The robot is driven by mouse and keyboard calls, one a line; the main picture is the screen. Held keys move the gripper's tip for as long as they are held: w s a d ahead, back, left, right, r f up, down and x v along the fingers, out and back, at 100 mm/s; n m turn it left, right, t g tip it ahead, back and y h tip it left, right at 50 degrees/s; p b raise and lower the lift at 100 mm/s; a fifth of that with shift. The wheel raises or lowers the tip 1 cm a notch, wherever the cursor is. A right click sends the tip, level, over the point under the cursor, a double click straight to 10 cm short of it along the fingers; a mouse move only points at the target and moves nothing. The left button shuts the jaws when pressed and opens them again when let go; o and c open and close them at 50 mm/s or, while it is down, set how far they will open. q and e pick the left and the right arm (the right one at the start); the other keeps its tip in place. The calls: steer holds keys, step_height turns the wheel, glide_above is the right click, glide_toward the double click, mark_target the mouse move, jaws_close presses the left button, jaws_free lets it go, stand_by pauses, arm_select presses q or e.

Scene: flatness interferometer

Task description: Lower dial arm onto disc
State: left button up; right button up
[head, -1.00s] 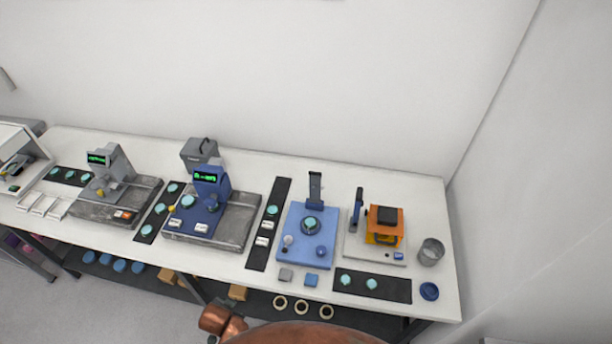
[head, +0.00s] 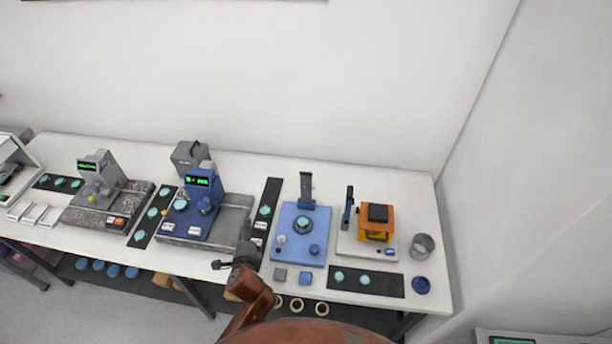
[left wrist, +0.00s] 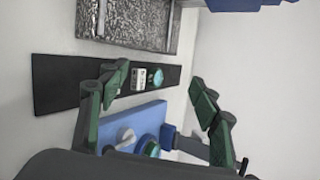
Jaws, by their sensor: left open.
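The blue base plate (head: 289,252) stands right of centre on the bench. A teal disc (head: 303,224) lies on its round dark stage. An upright dark arm (head: 306,190), which seems to be the dial arm, stands behind the disc, raised clear of it. In the left wrist view the plate (left wrist: 158,111), disc (left wrist: 151,148) and part of the dark arm (left wrist: 188,144) show low in the picture. My left gripper (left wrist: 160,90) is open with its green fingers apart and nothing between them; its wrist (head: 240,262) is at the bench's front edge. My right gripper is not in view.
A black strip (head: 259,237) with a teal disc lies left of the blue plate. An orange device (head: 377,222) stands on a pale base to its right, by a metal cup (head: 422,246). Small blocks lie in front.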

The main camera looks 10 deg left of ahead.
arm_select(q)
steer(key=w+d+r+m+t+h, duration=0.1)
steer(key=w+d+r+m+t, duration=0.3)
steer(key=w+d+r+m, duration=0.4)
steer(key=m+t+h, duration=0.3)
steer(key=m, duration=0.7)
glide_toward(306, 176)
steer(key=w, duration=1)
steer(key=shift+w, duration=0.2)
steer(key=shift+a, duration=0.1)
steer(key=shift+c, duration=0.3)
jaws_close()
